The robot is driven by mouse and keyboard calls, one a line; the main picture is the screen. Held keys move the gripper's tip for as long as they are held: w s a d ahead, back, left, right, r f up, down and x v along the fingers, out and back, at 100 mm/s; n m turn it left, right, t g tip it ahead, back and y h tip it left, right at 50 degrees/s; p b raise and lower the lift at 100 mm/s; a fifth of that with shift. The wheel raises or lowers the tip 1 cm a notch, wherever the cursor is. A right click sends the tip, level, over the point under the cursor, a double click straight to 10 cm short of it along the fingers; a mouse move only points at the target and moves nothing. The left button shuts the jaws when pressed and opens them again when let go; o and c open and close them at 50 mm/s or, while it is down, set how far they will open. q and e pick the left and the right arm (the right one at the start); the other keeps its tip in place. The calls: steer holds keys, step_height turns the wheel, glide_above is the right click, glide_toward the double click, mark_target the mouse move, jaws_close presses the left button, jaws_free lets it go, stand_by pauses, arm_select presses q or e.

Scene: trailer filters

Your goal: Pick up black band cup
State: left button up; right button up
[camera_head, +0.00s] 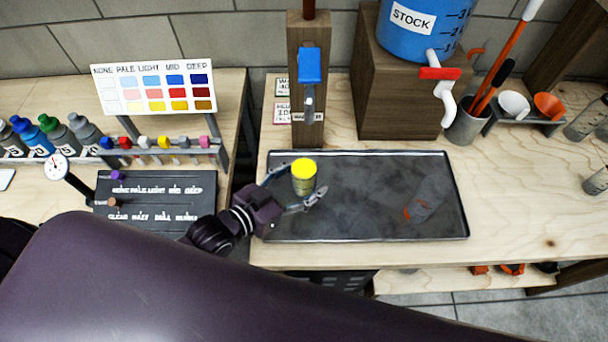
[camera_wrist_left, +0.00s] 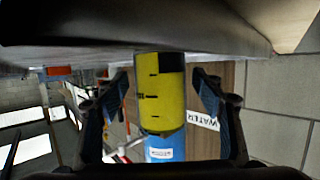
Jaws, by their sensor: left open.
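A cup with yellow contents (camera_head: 303,182) stands upright on the left part of the dark tray (camera_head: 350,232). The left wrist view is upside down and shows the cup (camera_wrist_left: 160,100) with a yellow wall, black marks and a black patch near the tray side. My left gripper (camera_head: 294,186) is open at the cup, with one finger on each side. In the left wrist view its fingers (camera_wrist_left: 158,92) show gaps to the cup on both sides. A clear cup with an orange band (camera_head: 428,200) lies on its side on the tray's right. My right gripper is out of view.
A wooden post with a blue-handled tap (camera_head: 309,68) stands just behind the tray. A blue STOCK tank (camera_head: 418,25) on a wooden block is behind right. A dark label board (camera_head: 155,200) and color chart (camera_head: 155,88) are left. The tray's middle is clear.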

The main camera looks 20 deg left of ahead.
arm_select(q)
steer(key=shift+w, duration=0.1)
steer(key=c, duration=1.5)
steer(key=shift+r, duration=0.15)
step_height(320, 180, up, 10)
steer(key=shift+f, duration=0.25)
steer(key=shift+r, duration=0.1)
